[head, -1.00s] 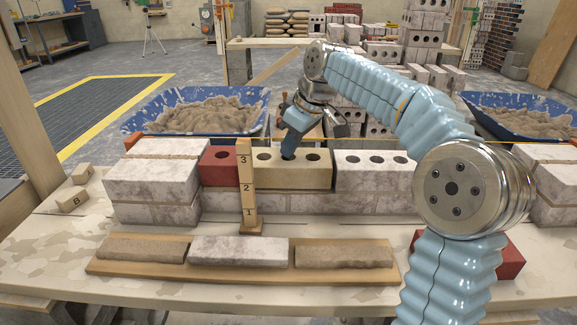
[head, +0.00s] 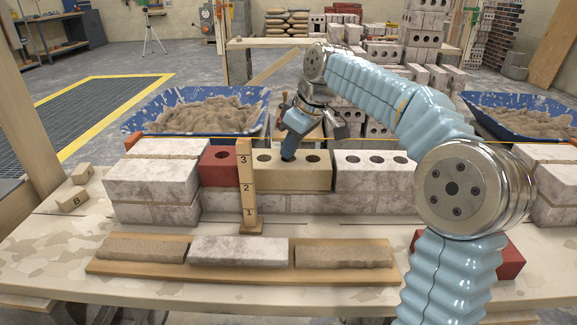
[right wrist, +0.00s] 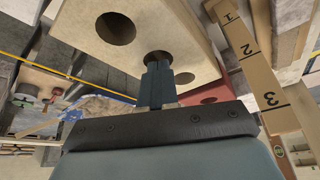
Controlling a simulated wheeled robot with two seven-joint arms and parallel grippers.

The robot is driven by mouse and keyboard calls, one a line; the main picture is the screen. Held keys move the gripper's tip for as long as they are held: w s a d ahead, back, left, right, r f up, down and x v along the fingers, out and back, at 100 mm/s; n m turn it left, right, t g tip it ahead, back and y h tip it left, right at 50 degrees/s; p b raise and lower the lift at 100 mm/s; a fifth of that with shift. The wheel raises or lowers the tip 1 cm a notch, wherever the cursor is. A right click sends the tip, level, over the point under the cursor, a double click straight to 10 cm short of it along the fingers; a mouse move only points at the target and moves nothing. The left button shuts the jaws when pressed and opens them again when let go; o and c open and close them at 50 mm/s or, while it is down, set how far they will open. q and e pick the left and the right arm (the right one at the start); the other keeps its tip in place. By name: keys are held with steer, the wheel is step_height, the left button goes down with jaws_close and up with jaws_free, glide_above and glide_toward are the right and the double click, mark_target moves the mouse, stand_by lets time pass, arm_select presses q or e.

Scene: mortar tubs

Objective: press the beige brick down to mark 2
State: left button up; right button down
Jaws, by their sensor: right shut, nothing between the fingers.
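The beige brick (head: 300,176) lies in the wall's upper row, between a red brick (head: 218,168) and a pale three-hole brick (head: 372,172). A wooden gauge (head: 247,190) with marks 1, 2 and 3 stands in front of its left end. In the head view the brick's top front edge appears between marks 2 and 3, near 3. My right gripper (head: 288,156) is shut and empty, its tips at the brick's middle hole. The right wrist view shows the fingers (right wrist: 157,82) over that hole; I cannot tell how deep they reach. My left gripper is not in view.
A board with mortar strips and a pale brick (head: 238,252) lies in front of the wall. Blue mortar tubs (head: 205,110) stand behind it. A taut orange line (head: 400,139) runs along the wall. My right arm covers the right side.

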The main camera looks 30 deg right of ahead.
steer(key=shift+r+p, duration=2.5)
steer(key=shift+r, duration=0.05)
